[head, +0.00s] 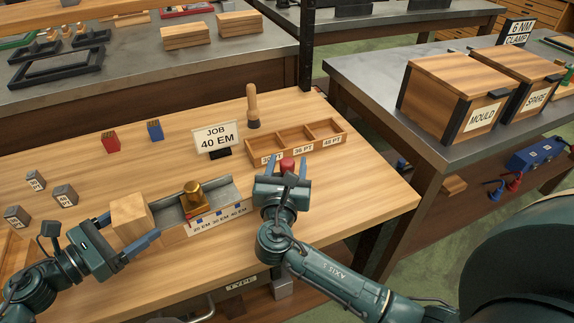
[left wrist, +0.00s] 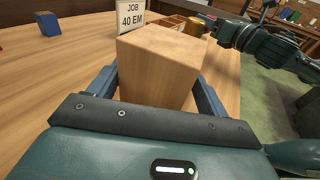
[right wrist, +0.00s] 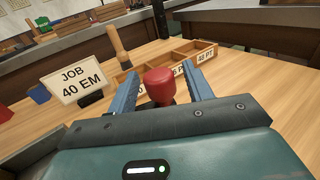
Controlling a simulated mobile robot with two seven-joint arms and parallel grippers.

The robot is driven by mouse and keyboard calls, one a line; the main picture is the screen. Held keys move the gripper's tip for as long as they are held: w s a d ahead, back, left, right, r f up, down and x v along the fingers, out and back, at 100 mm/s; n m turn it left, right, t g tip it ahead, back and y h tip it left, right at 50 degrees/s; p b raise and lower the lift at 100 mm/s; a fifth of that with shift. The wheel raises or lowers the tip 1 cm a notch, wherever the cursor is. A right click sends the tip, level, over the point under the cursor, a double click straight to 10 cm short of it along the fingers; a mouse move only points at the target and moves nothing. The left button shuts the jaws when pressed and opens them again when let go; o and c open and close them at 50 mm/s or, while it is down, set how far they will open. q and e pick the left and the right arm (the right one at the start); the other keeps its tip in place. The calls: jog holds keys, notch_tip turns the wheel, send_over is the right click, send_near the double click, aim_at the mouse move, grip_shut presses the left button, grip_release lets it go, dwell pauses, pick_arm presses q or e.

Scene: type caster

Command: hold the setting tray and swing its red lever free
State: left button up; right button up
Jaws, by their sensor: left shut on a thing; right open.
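The setting tray (head: 222,188) is a grey metal channel on the bench, with a brass slider (head: 194,198) in it and EM marks along its front. A wooden block (head: 130,216) sits at its left end. My left gripper (head: 128,232) is shut on this block, which fills the space between the fingers in the left wrist view (left wrist: 160,65). The red lever's knob (head: 288,164) stands at the tray's right end. My right gripper (right wrist: 160,88) is open, with one finger on each side of the knob (right wrist: 159,86); contact is not clear. The lever's lower part is hidden.
A JOB 40 EM sign (head: 216,138) and a wooden compartment box (head: 304,143) stand behind the tray, with a wooden-handled tool (head: 253,106) nearby. Red (head: 111,143) and blue (head: 155,130) blocks are further left. Several grey blocks lie at the left. The bench's right edge is close.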

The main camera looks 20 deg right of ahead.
jog(key=v, duration=0.7)
jog(key=shift+s+a, duration=0.15)
jog(key=shift+s, duration=0.05)
